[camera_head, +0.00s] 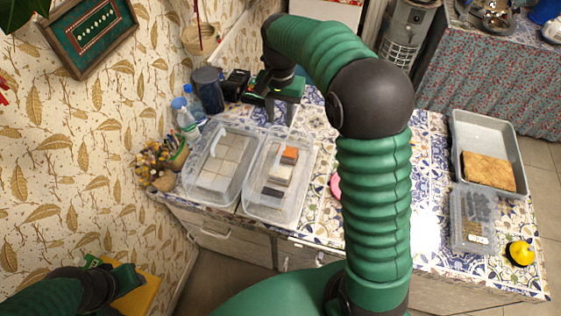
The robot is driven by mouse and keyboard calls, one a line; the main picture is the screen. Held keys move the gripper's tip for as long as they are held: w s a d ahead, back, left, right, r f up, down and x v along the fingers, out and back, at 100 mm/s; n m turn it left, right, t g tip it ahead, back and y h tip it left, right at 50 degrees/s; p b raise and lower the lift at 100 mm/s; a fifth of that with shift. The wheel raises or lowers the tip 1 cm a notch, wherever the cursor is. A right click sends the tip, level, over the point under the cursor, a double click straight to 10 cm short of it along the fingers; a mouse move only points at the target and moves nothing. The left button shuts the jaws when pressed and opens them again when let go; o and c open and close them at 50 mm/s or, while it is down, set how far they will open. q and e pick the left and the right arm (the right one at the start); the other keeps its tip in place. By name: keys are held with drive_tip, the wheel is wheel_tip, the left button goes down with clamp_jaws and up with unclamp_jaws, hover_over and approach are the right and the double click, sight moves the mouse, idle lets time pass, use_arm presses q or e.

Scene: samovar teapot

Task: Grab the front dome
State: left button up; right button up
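Two clear plastic covers or boxes stand side by side on the patterned counter. The left clear cover (222,166) has pale square pieces under it. The right clear cover (262,208) has small blocks under it, one orange. I cannot tell which one is the front dome. My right gripper (281,112) is beyond the right cover, near its far end, with its two fingers apart and nothing between them. Whether it touches the cover is unclear. My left gripper (126,276) is low at the left, away from the counter, and its fingers are not clear.
Bottles (187,118) and a dark jar (208,90) stand behind the left cover, and a brush holder (160,165) at the left edge. At the right are a grey tray (490,130), a clear box (473,215) and a yellow object (520,252). My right arm hides the counter's middle.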

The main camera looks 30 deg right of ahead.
hover_over(280, 153)
drive_tip(key=f, duration=1)
drive_tip(key=shift+w+a+f, duration=0.2)
drive_tip(key=shift+w+f, duration=0.1)
drive_tip(key=shift+w, duration=0.1)
drive_tip(key=f, duration=0.3)
drive_tip(key=f+p, duration=0.1)
drive_tip(key=f, duration=0.1)
drive_tip(key=shift+s+d+f, duration=0.25)
drive_tip(key=shift+s, duration=0.15)
drive_tip(key=shift+w+d+f, duration=0.1)
drive_tip(key=shift+w+f, duration=0.1)
drive_tip(key=shift+s+a+r, duration=0.1)
drive_tip(key=shift+a+r, duration=0.05)
drive_tip(key=shift+a, duration=0.05)
clamp_jaws()
